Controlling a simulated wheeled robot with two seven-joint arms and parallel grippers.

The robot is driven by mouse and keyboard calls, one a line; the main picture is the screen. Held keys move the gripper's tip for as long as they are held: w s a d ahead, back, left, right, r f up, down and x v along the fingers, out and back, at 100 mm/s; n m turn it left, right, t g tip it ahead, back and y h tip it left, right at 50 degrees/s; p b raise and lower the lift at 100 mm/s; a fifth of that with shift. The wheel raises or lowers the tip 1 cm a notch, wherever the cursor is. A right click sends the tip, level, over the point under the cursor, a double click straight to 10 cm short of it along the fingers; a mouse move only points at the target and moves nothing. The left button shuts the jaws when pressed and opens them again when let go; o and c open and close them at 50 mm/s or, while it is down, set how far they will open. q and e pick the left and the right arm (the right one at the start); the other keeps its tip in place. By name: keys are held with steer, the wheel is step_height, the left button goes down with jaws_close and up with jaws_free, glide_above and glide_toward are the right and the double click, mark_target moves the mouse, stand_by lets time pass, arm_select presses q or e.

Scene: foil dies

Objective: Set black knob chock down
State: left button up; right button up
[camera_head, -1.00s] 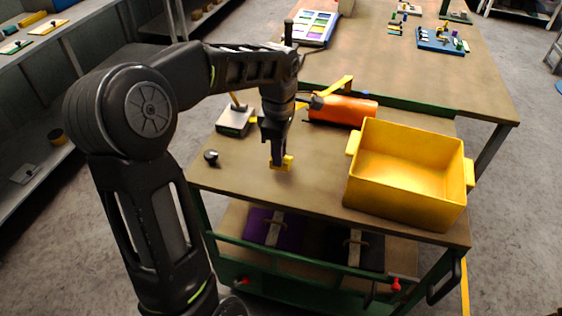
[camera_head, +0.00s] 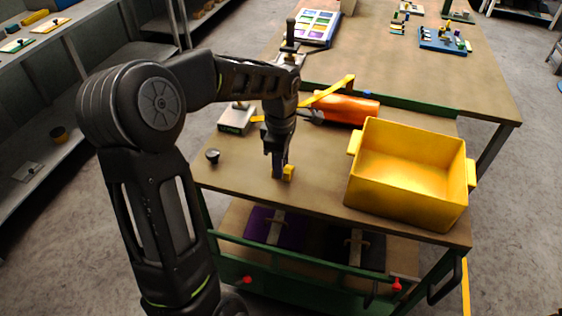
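My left gripper (camera_head: 277,174) points down at the bench top near its front edge. A small yellow block (camera_head: 289,172) shows at the right of its fingertips, touching or just behind them. The fingers hide part of this block, and I cannot tell whether they grip it or whether it rests on the bench. A small black knob (camera_head: 212,155) stands on the bench to the left, apart from the gripper. I cannot tell which of these pieces is the black knob chock. My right gripper is not in view.
A yellow bin (camera_head: 408,205) stands to the right on the bench (camera_head: 315,185). An orange cylinder (camera_head: 348,108) lies behind, with a yellow strip (camera_head: 328,92) beside it. A pale block with a handle (camera_head: 236,121) sits back left. Bench between knob and gripper is clear.

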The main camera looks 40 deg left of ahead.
arm_select(q)
steer(key=shift+o, duration=0.8)
steer(key=shift+r, duration=0.15)
step_height(320, 180, up, 12)
steer(key=shift+s, duration=0.2)
